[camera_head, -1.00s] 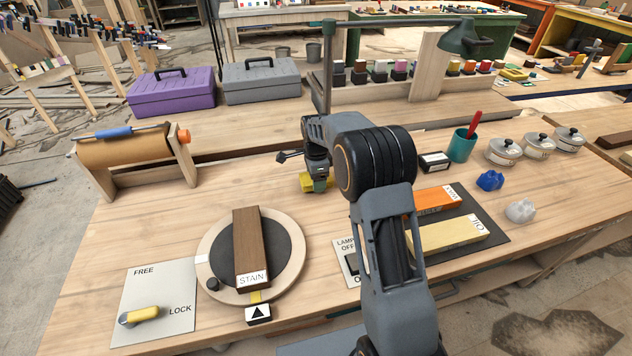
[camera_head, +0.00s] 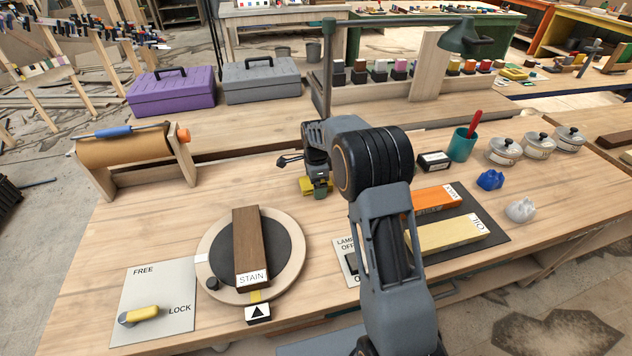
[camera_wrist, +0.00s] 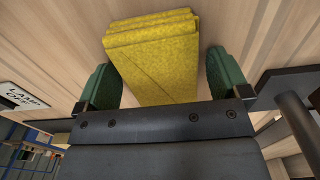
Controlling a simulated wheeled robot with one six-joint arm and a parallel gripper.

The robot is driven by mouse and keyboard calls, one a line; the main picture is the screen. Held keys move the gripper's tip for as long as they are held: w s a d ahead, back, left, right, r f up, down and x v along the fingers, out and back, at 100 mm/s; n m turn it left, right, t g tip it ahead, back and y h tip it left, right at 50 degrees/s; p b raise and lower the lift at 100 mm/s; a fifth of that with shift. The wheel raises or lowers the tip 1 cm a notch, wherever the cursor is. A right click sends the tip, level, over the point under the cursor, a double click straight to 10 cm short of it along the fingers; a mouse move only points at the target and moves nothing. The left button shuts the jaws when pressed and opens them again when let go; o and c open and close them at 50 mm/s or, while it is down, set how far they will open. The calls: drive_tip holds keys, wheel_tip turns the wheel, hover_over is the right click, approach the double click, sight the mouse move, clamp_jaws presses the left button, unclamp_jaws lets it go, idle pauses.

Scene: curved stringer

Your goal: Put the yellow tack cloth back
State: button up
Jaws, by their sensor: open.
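The folded yellow tack cloth (camera_head: 306,185) lies on the workbench under my gripper (camera_head: 318,189), and my arm hides part of it. In the wrist view the cloth (camera_wrist: 155,50) lies between the two green fingertips of my gripper (camera_wrist: 163,82). The fingers are open, with a gap visible on each side of the cloth near its far end. Whether a finger touches it nearer the palm cannot be told.
A lamp post (camera_head: 327,75) stands behind my gripper. To the right are a black-and-white box (camera_head: 434,161), a teal cup (camera_head: 462,146) and a dark mat (camera_head: 490,232) with orange and yellow blocks. A turntable (camera_head: 212,262) bears a brown block. Bare bench lies left of my gripper.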

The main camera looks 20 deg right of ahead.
wheel_tip(320, 180, up, 12)
drive_tip(key=p, duration=0.1)
drive_tip(key=s+r+n+t, duration=0.1)
drive_tip(key=s+r+n, duration=0.4)
drive_tip(key=s+n, duration=0.5)
drive_tip(key=s+f+n+t, duration=0.1)
drive_tip(key=s+n, duration=0.3)
drive_tip(key=s, duration=0.4)
drive_tip(key=s+f+n+t, duration=0.1)
drive_tip(key=s+f+n, duration=0.2)
drive_tip(key=s, duration=0.6)
drive_tip(key=shift+s+f+n, duration=0.3)
drive_tip(key=shift+f+n, duration=0.05)
drive_tip(key=shift+n, duration=0.15)
wheel_tip(320, 180, up, 7)
drive_tip(key=p, duration=0.6)
drive_tip(key=shift+t, duration=0.3)
drive_tip(key=shift+a, duration=0.1)
